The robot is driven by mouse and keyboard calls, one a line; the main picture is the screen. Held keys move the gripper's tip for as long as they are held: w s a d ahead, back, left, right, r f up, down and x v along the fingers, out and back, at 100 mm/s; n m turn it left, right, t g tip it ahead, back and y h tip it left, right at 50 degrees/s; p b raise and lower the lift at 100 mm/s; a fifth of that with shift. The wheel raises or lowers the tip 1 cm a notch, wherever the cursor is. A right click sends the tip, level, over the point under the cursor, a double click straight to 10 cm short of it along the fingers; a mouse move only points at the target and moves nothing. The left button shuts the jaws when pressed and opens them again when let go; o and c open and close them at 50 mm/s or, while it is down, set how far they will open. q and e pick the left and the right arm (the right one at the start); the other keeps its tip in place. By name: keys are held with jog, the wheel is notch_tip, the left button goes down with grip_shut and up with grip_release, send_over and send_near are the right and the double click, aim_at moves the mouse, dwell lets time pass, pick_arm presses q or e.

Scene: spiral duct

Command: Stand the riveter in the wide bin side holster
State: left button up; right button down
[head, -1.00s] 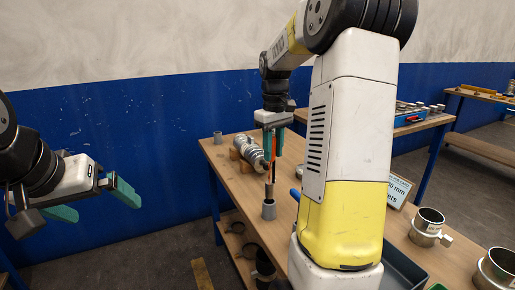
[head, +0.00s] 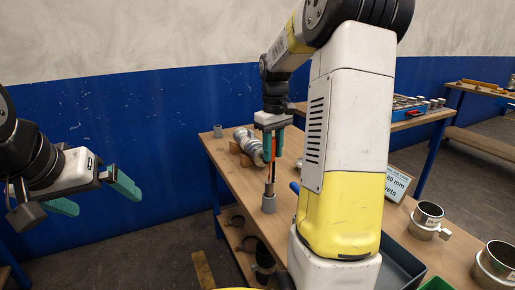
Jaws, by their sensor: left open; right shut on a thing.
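The riveter (head: 273,150), with an orange handle and a dark slim lower part, hangs upright in my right gripper (head: 273,150). My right gripper is shut on it, its teal fingers pointing down. Whether this cup is the wide bin side holster is not clear. My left gripper (head: 95,197) is open and empty at the left, away from the table.
Silvery spiral duct (head: 246,141) and a small grey cylinder (head: 217,131) stand at the table's far end. A dark tray (head: 402,262), a green bin (head: 437,284) and metal collars (head: 428,217) are at right. My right arm hides the table's middle. A lower shelf (head: 236,238) holds dark rings.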

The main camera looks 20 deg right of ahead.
jog(key=shift+f, duration=1.1)
jog(key=c, duration=1)
grip_release()
jog(key=shift+r, duration=3.85)
